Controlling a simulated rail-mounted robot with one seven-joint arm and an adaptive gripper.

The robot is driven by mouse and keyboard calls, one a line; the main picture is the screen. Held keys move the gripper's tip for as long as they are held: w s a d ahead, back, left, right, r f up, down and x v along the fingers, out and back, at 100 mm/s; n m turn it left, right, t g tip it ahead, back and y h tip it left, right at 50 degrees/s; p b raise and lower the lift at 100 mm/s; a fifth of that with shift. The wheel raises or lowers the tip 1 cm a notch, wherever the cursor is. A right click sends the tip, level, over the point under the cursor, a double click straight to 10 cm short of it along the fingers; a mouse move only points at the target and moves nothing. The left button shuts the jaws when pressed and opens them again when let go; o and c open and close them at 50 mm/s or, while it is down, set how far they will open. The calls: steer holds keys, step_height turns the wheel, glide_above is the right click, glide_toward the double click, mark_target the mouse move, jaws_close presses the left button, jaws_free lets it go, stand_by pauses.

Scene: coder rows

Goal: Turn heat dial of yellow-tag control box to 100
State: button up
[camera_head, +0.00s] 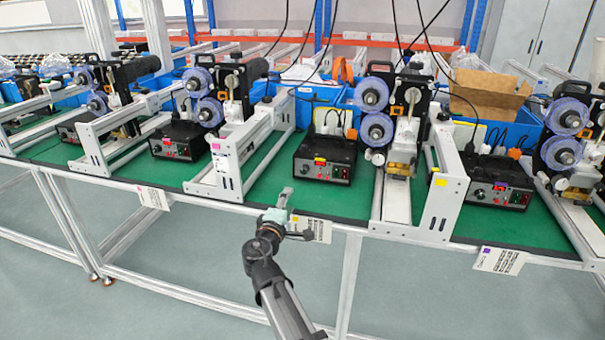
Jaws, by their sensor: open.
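The black control box with a yellow tag (325,160) stands on the green bench mat, in the middle of the picture. My gripper (281,202) is open and empty at the bench's front edge. It is below and left of the box in the picture and apart from it.
Similar black boxes stand at left (178,140) and right (500,181). White metal frames (215,165) and (446,185) flank the middle box. Reel machines (376,110) stand at its right. The green mat (330,200) before the box is clear. A paper label (318,229) hangs at the front edge.

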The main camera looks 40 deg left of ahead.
mark_target(303, 172)
steer(key=p+x, duration=0.1)
steer(key=x, duration=1.5)
steer(key=shift+w+a+p, duration=0.1)
steer(key=shift+w+p, duration=0.1)
steer(key=shift+p, duration=0.1)
jaws_close()
